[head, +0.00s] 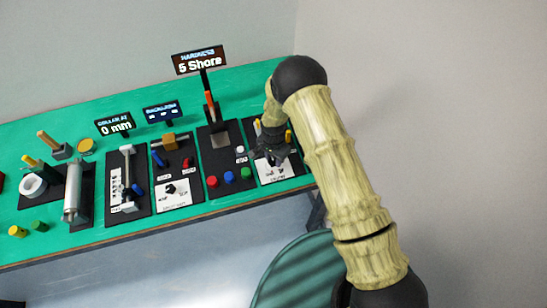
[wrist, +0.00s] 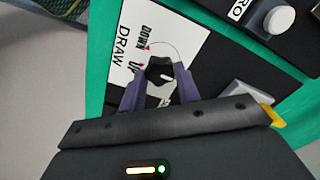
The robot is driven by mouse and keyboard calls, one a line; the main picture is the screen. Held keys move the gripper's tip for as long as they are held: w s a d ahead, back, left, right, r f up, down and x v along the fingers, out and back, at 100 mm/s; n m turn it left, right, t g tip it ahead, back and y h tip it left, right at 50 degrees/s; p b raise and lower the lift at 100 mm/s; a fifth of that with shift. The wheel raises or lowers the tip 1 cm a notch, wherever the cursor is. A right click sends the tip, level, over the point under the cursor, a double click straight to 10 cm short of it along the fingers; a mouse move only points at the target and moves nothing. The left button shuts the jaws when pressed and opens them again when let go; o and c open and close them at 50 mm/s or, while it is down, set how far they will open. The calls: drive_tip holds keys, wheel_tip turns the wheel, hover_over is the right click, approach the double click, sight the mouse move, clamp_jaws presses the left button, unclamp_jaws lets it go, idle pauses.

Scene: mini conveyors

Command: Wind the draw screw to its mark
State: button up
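The draw screw's black knob (wrist: 158,68) sits on a white panel (wrist: 178,35) marked DRAW, DOWN and UP, with small red marks and a thin arc beside the knob. A pale pointer line shows on the knob. My gripper (wrist: 160,72) is over the panel, with one purple-grey finger on each side of the knob. The fingertips are very near it, but I cannot tell whether they touch it. In the head view my gripper (head: 270,151) is over the rightmost station (head: 290,176) and hides most of its upper part.
A grey block and a yellow piece (wrist: 272,116) show by the gripper's right side. In the head view, a post with a HARDNESS display (head: 199,60) reading 5 Shore stands left of my gripper.

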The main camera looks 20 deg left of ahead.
drive_tip(key=shift+c, duration=1.2)
drive_tip(key=shift+n+b, duration=0.4)
